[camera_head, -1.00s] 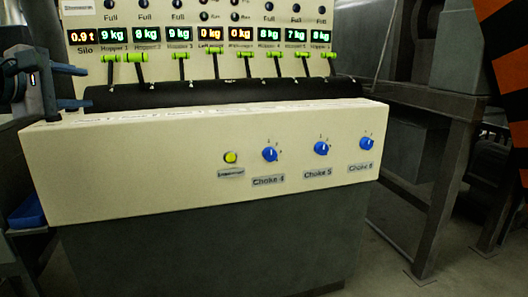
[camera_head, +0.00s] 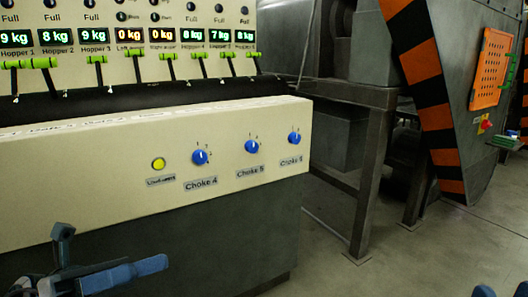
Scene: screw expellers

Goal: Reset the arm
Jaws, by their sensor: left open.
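My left gripper (camera_head: 125,275) shows at the lower left of the head view, low in front of the cream control panel (camera_head: 100,165). It is open, with one blue finger pointing right. Nothing shows between its fingers, and its lower part is cut off by the picture's edge. It looks apart from the panel. Two small dark blue pieces at the bottom right edge may be tips of my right gripper (camera_head: 502,290); too little shows to tell its state.
The panel has a yellow button (camera_head: 158,164) and three blue choke knobs, one being Choke 5 (camera_head: 251,146). Green-handled levers (camera_head: 98,59) stand behind, under lit hopper displays. A machine with an orange grille (camera_head: 492,68) stands right. Grey floor (camera_head: 400,265) is open at front right.

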